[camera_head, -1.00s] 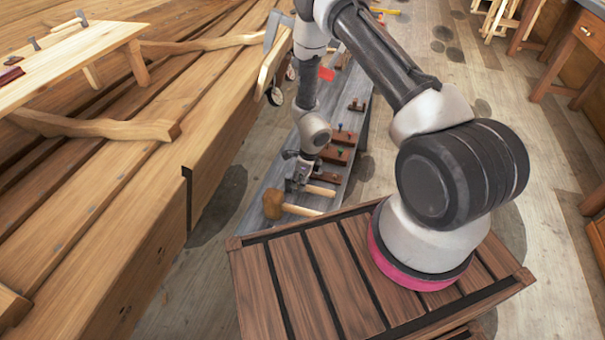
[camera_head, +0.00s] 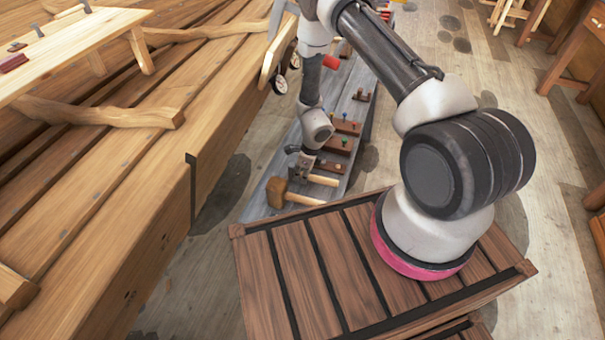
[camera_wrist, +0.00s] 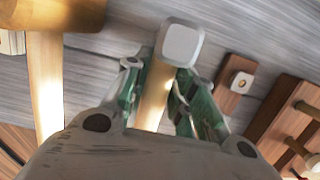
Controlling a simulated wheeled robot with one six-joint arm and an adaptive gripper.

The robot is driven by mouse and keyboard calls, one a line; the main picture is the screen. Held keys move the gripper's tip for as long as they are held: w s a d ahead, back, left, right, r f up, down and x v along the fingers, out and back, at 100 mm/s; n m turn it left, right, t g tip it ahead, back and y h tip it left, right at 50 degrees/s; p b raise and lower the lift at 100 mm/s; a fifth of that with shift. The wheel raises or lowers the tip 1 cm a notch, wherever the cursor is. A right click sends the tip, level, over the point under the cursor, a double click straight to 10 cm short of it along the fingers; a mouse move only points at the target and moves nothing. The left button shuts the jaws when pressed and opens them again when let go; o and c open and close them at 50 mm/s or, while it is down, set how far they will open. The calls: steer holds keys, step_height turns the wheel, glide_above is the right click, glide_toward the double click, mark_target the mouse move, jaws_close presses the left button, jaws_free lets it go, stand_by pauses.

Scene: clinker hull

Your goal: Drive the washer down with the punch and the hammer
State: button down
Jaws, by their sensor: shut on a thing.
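My gripper (camera_wrist: 157,88) is shut on the pale wooden handle of a hammer with a grey, square-ended metal head (camera_wrist: 184,45). The fingers grip the handle close below the head. In the head view my gripper (camera_head: 298,177) is low over the grey bench, and the hammer's handle (camera_head: 323,180) sticks out to its right; whether the hammer touches the bench is unclear. A wooden mallet (camera_head: 277,192) lies just in front of it, and its handle (camera_wrist: 45,85) is left of my fingers in the wrist view. I cannot make out the punch or the washer for certain.
The grey bench (camera_head: 256,207) carries dark wooden blocks with coloured pegs (camera_head: 346,127). A small block (camera_wrist: 237,85) and a larger pegged block (camera_wrist: 290,115) are right of my fingers. The plank hull (camera_head: 120,215) rises at left, with a small wooden table (camera_head: 100,30) on it.

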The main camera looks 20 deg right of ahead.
steer(key=shift+r, duration=0.2)
stand_by(0.5)
steer(key=shift+r, duration=0.35)
steer(key=shift+r, duration=0.1)
steer(key=shift+r, duration=4)
steer(key=c, duration=1.8)
jaws_free()
steer(key=shift+c, duration=0.2)
jaws_close()
